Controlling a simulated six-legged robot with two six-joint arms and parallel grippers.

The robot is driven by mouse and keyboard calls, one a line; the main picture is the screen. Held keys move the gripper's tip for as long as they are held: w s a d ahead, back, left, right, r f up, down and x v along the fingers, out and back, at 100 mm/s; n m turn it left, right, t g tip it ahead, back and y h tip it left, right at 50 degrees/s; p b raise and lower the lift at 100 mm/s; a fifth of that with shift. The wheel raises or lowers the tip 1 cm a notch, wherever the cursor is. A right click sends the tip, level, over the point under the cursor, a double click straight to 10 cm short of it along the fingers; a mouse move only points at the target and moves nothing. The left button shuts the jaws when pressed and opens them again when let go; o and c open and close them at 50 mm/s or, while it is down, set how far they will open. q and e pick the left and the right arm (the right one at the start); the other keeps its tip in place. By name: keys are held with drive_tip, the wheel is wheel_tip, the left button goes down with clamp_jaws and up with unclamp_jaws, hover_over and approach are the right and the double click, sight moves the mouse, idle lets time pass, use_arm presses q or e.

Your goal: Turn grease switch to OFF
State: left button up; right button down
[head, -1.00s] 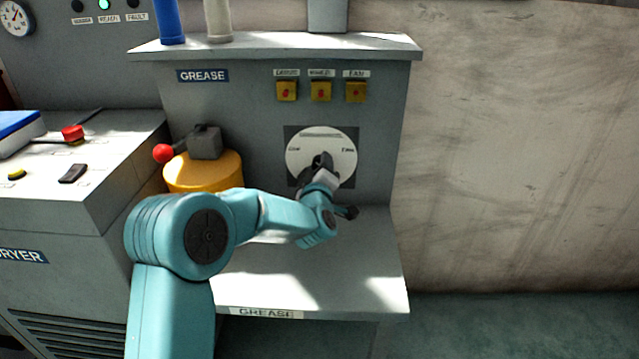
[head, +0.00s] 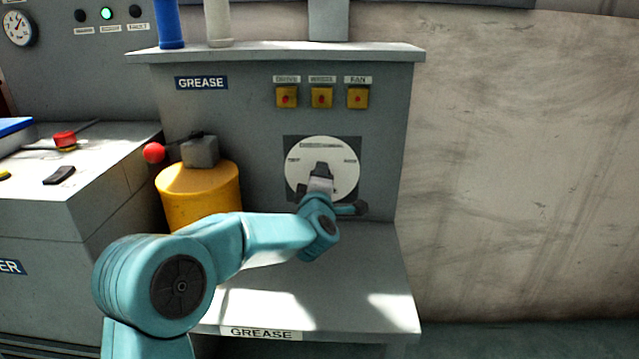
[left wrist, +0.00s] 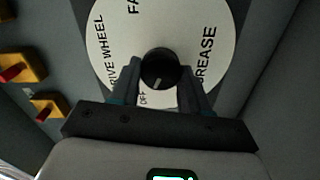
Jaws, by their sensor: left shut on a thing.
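The grease switch is a round white dial (head: 322,158) on a dark square plate, on the front of the grey grease cabinet. In the left wrist view the dial (left wrist: 110,35) shows the words DRIVE WHEEL, GREASE, a partly cut-off FA, and OFF near the bottom. Its black knob (left wrist: 160,66) has a short white mark that points down and slightly left, towards the OFF label. My left gripper (left wrist: 160,76) is shut on the knob, one finger on each side. In the head view my left gripper (head: 321,172) covers the knob. My right gripper is not in view.
Several yellow switches with red buttons (head: 321,97) sit above the dial. A light shelf (head: 365,270) lies below. Bare wall (head: 520,170) is on the right.

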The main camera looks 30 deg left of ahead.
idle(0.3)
use_arm(q)
drive_tip(key=o, duration=1.1)
drive_tip(key=shift+c, duration=0.2)
drive_tip(key=shift+s, duration=0.1)
drive_tip(key=p+v, duration=0.2)
drive_tip(key=v, duration=1.4)
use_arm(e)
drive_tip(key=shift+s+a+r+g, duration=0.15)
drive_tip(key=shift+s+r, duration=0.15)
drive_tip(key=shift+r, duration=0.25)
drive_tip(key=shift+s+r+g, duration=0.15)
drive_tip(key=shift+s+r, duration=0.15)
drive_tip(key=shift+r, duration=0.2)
use_arm(q)
drive_tip(key=shift+s, duration=0.1)
